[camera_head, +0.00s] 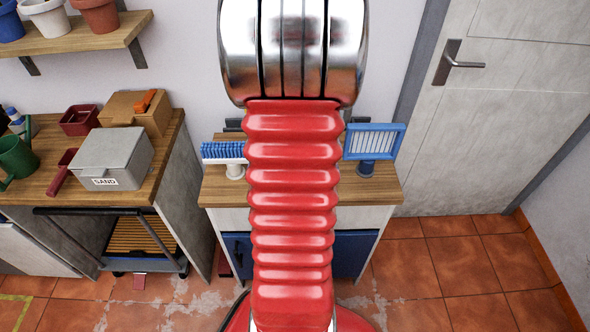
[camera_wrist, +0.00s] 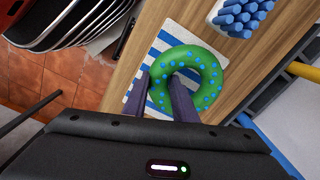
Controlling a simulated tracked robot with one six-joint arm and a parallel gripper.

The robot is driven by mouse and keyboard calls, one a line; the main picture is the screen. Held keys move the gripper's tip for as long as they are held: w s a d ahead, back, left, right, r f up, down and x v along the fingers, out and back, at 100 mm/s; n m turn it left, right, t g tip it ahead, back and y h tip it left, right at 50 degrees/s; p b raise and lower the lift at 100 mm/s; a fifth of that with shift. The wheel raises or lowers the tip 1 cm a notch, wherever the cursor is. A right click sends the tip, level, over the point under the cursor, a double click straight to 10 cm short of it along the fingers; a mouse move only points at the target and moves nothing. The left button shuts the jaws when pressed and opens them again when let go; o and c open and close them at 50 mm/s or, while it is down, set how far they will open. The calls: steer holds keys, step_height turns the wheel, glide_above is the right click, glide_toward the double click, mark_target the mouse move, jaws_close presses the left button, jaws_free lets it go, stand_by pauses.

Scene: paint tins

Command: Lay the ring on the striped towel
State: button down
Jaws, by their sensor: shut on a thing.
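The green ring with blue dots (camera_wrist: 213,68) shows in the wrist view. My gripper (camera_wrist: 167,80) is shut on the left side of the ring, with one finger outside it and the other in its hole. The blue-and-white striped towel (camera_wrist: 166,40) lies on the wooden top, and the ring overlaps it in the picture. Part of the ring's right side reaches past the towel's edge. Whether the ring touches the towel is hard to tell. In the head view my arm hides the gripper, ring and towel.
A blue-bristled brush (camera_head: 222,151) stands on the left of the small wooden-topped cabinet (camera_head: 378,190). A blue framed rack (camera_head: 374,142) stands on its right. A workbench with a grey SAND box (camera_head: 112,158) is at the left. The wrist view also shows the brush (camera_wrist: 240,15) near the towel.

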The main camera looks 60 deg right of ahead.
steer(key=shift+f, duration=0.1)
steer(key=shift+f, duration=1.8)
steer(key=c, duration=1.4)
jaws_free()
steer(key=shift+f, duration=0.1)
steer(key=shift+c, duration=0.2)
step_height(320, 180, up, 12)
steer(key=shift+r, duration=0.15)
